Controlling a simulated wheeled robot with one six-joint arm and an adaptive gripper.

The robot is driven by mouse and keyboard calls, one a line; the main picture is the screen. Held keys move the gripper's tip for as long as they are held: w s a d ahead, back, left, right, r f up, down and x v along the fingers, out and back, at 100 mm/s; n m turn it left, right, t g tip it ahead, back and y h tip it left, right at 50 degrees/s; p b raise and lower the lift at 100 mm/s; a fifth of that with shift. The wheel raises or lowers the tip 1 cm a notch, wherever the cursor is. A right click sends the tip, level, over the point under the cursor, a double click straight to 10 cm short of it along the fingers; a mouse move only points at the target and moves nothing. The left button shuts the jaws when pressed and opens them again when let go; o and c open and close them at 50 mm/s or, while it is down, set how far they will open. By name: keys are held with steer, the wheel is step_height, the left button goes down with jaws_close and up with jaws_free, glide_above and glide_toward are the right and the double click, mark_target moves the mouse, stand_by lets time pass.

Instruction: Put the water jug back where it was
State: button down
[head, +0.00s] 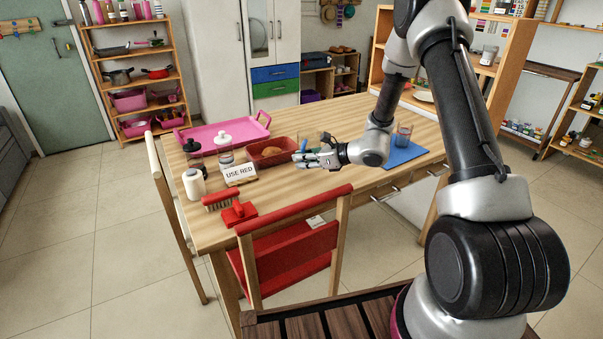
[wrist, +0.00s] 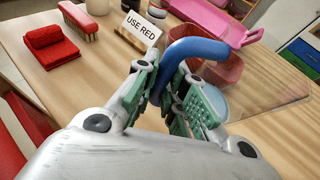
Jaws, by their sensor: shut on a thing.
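My gripper (head: 312,158) is over the table's front middle. In the wrist view, its green-padded fingers (wrist: 168,98) are closed around the blue curved handle of the water jug (wrist: 196,47). The jug's clear body spreads to the right of the fingers and is hard to make out; in the head view it is mostly hidden behind my gripper. I cannot tell whether its base touches the table. A blue mat (head: 416,158) lies to the right, with a small clear cup (head: 403,135) on it.
A red basket (head: 262,160) stands just behind and left of my gripper. A "USE RED" sign (head: 239,175), jars (head: 194,184), a pink tray (head: 243,131), a red brush (head: 219,201) and a red cloth (head: 238,214) crowd the left. A red chair (head: 290,258) stands in front.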

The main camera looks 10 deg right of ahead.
steer(key=shift+f, duration=2.45)
steer(key=shift+f, duration=0.1)
steer(key=c, duration=1.5)
jaws_free()
